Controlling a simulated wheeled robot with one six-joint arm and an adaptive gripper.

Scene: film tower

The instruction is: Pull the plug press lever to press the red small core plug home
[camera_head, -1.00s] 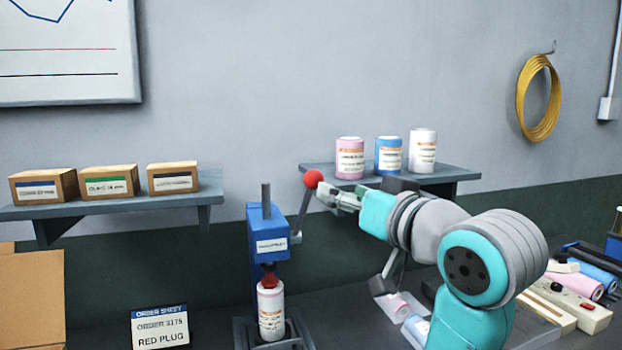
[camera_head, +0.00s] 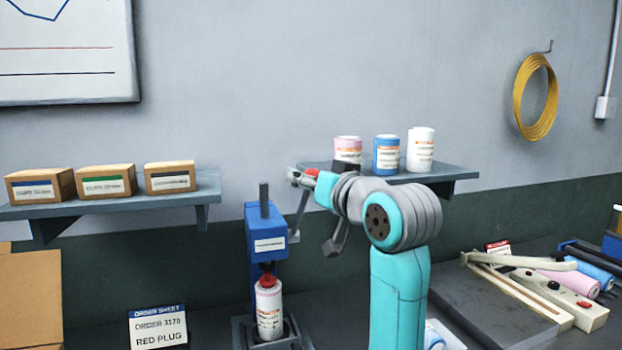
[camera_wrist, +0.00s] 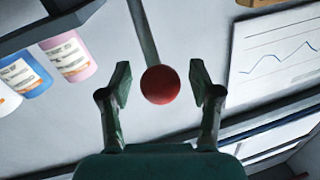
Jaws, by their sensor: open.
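The blue plug press (camera_head: 266,235) stands left of centre in the head view. Its grey lever (camera_head: 300,218) rises at its right side, with a red ball knob (camera_head: 312,173) on top. In the wrist view the knob (camera_wrist: 160,85) sits between the open fingers of my gripper (camera_wrist: 160,88), with a gap on each side. In the head view my gripper (camera_head: 303,178) is at the knob and partly covers it. The red small core plug (camera_head: 268,280) is at the top of a white labelled roll (camera_head: 270,310) under the press head.
A shelf (camera_head: 440,180) with several rolls is behind my arm. Another shelf (camera_head: 110,210) holds three boxes at left. An order sheet (camera_head: 158,327) reading "RED PLUG" stands left of the press. A board with a sealer-like bar (camera_head: 540,290) lies at right.

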